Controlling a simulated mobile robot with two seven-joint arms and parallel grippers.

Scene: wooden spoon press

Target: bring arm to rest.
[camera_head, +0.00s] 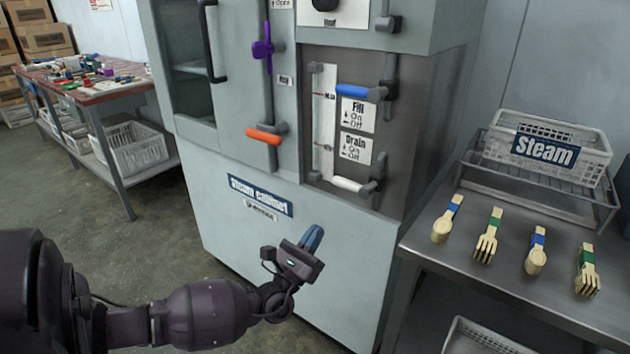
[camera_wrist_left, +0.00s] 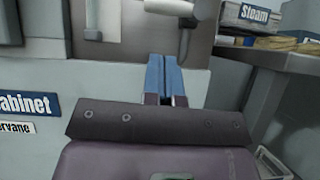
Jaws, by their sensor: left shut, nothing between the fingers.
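My left arm comes in from the lower left of the head view. Its gripper (camera_head: 312,238) is in front of the lower panel of the steam cabinet (camera_head: 215,215), below the drain handle. The blue fingers point up and are shut together with nothing between them. In the left wrist view the two blue fingers (camera_wrist_left: 164,75) stand side by side, touching, in front of the cabinet face. My right gripper is in neither view.
The cabinet carries an orange handle (camera_head: 264,137), a purple handle (camera_head: 262,48), a blue handle (camera_head: 352,91) and a white handle (camera_head: 347,184). At right, a metal table (camera_head: 425,235) bears banded wooden cutlery bundles and a white "Steam" basket (camera_head: 590,150). A cluttered table (camera_head: 110,93) stands back left.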

